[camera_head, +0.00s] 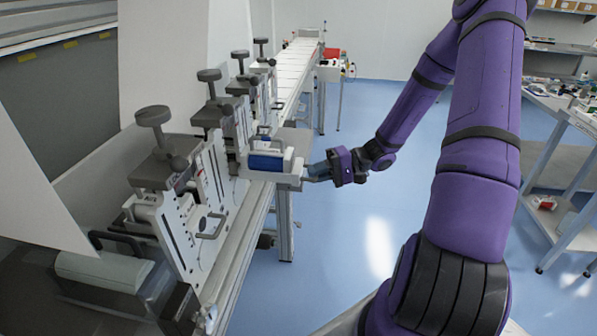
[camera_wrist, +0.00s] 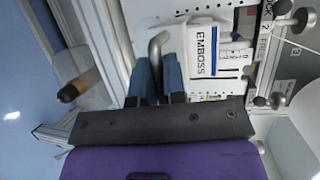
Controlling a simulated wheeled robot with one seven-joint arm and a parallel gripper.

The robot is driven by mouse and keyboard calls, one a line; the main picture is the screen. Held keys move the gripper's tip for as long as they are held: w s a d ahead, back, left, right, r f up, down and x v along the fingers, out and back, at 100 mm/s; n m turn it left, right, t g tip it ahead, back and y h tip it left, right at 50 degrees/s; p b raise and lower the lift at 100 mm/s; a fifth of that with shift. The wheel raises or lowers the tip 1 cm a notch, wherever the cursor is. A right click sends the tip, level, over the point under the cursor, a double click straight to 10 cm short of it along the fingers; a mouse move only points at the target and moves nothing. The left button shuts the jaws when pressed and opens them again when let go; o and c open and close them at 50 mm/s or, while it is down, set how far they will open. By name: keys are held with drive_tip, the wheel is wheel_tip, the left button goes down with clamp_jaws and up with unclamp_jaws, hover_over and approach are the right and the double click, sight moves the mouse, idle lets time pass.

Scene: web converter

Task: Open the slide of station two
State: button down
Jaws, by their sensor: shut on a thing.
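The slide (camera_head: 272,178) is a pale block that stands out from the row of stations toward my gripper, with a blue part on it. In the wrist view the pale block (camera_wrist: 205,28) bears the label EMBOSS. A bent grey metal handle (camera_wrist: 156,45) sits at its near side. My gripper (camera_head: 312,173) is at the slide's outer end. In the wrist view my gripper (camera_wrist: 159,78) has its blue fingers shut around the handle. The grip point is partly hidden by the fingers.
Several stations with dark knobs (camera_head: 153,116) line the machine at left. A white conveyor (camera_head: 296,60) runs behind. Blue floor (camera_head: 345,240) is open right of the machine. A shelf table (camera_head: 565,190) stands at far right. A brown-ended rod (camera_wrist: 80,86) shows left of my fingers.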

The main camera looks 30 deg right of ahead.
drive_tip(key=shift+s+d, duration=0.45)
drive_tip(key=shift+s, duration=0.15)
drive_tip(key=shift+f, duration=0.1)
drive_tip(key=c, duration=1.2)
unclamp_jaws()
drive_tip(key=shift+d, duration=0.1)
drive_tip(key=v, duration=1)
drive_tip(key=shift+d, duration=0.25)
